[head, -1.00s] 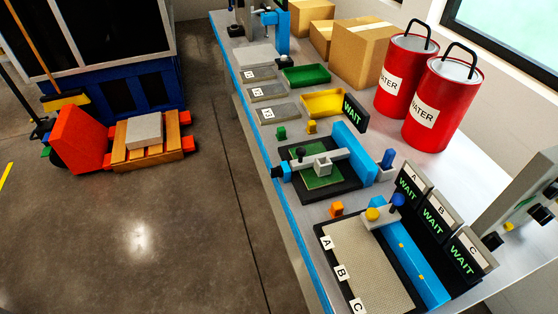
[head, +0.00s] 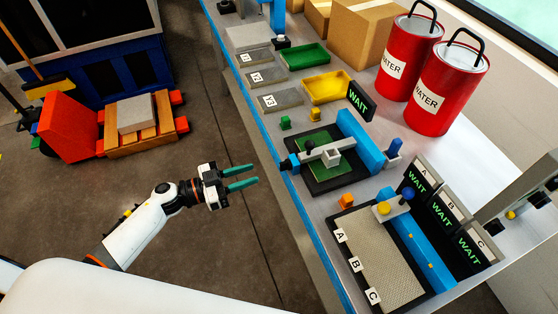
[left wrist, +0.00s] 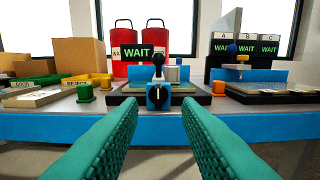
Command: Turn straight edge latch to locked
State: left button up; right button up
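The straight edge is a grey bar (head: 325,152) lying across a green board (head: 328,162) on a black base. At its near end, at the bench edge, sits the latch (head: 286,164), dark and small in the head view. In the left wrist view the latch (left wrist: 157,97) is a black dial with a white mark on a blue block, straight ahead between the fingers. My left gripper (head: 255,176) has green fingers. It is open and empty, in front of the bench and apart from the latch. My right gripper is not in view.
A yellow tray (head: 328,87) and green tray (head: 304,56) lie farther along the bench. A mesh plate (head: 380,258) marked A, B, C lies nearer, beside several WAIT displays. Two red WATER cans (head: 447,95) stand behind.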

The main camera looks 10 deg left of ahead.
aim_at(280, 164)
pick_arm(q)
jog(key=p+x, duration=0.1)
jog(key=x, duration=0.7)
jog(key=shift+w+d, duration=0.25)
jog(key=shift+w, duration=0.1)
jog(key=c, duration=0.6)
